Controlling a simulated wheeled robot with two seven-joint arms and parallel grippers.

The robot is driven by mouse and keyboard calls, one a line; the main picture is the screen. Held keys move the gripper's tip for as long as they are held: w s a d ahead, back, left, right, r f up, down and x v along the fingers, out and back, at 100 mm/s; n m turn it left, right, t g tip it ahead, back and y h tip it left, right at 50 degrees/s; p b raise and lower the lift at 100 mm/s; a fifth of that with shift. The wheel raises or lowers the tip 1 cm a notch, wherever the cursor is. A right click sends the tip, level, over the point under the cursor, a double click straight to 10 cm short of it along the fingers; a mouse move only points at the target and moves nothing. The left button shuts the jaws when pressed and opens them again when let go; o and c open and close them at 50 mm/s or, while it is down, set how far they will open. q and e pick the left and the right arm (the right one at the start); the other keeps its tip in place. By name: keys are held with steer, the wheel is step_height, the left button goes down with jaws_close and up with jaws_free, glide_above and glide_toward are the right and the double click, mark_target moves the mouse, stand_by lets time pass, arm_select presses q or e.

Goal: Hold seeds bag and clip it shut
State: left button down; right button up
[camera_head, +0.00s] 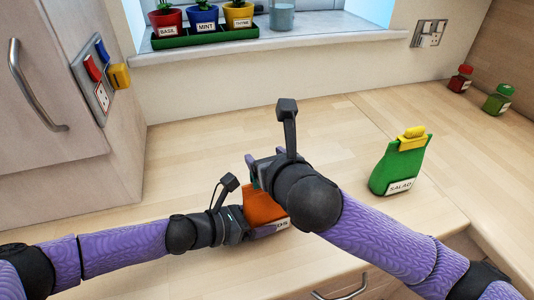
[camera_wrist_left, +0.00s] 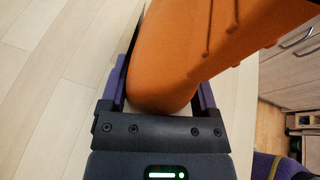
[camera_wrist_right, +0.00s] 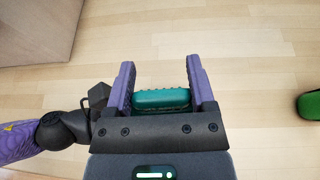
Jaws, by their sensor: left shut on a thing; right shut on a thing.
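The orange seeds bag (camera_head: 262,205) stands on the worktop, its label mostly covered so only "DS" shows. My left gripper (camera_head: 258,230) is shut on the bag's lower part; in the left wrist view the orange bag (camera_wrist_left: 165,70) fills the space between the fingers. My right gripper (camera_head: 252,172) is just above the bag's top in the head view. It is shut on a teal clip (camera_wrist_right: 162,99), which lies across between its purple fingers. The right hand hides part of the bag's top, and I cannot tell whether the clip touches it.
A green salad bag (camera_head: 398,170) with a yellow clip (camera_head: 412,138) on top stands to the right. Red (camera_head: 460,79) and green (camera_head: 497,99) jars stand at the back right. Potted herbs (camera_head: 204,18) sit on the windowsill. The worktop behind the orange bag is clear.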

steer(key=shift+f, duration=0.9)
stand_by(1.2)
steer(key=o, duration=1.1)
steer(key=shift+o, duration=0.2)
steer(key=shift+r, duration=0.1)
arm_select(q)
jaws_free()
steer(key=v, duration=1.2)
arm_select(e)
step_height(320, 180, up, 6)
steer(key=shift+f, duration=0.1)
